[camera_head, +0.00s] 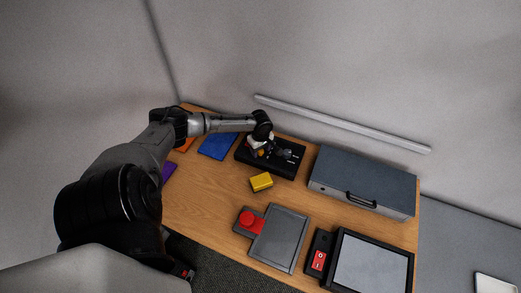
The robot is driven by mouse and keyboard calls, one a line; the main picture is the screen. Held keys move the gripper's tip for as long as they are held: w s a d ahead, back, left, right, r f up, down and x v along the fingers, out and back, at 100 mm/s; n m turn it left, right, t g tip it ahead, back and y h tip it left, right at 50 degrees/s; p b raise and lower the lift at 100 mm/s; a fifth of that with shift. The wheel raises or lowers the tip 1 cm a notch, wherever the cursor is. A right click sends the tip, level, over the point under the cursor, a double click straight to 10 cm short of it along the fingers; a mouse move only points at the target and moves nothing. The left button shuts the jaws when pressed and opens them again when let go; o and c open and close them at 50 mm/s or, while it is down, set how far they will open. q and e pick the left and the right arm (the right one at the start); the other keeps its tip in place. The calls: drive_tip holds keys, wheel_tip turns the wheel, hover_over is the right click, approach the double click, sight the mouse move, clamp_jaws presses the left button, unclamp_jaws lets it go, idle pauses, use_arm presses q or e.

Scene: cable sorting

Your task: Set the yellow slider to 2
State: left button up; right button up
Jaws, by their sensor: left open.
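The black slider panel (291,166) lies at the back middle of the wooden table. My left gripper (272,151) is over its upper left part and hides much of it. The gripper is small in view; its fingers are hard to make out, and contact with the panel cannot be told. A yellow block (261,182) lies on the table in front of the panel. I cannot make out a yellow slider or any number marks on the panel. My right gripper is not in view.
A grey box with a handle (362,180) stands to the right. In front are a red button (248,219), a grey plate (280,238), a red switch (319,260) and a black-framed screen (372,264). Blue (217,146), orange and purple pieces lie left. Bare wood shows at the table's (205,197) left middle.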

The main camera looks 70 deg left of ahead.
use_arm(q)
drive_tip(key=shift+c, duration=0.3)
clamp_jaws()
idle(0.4)
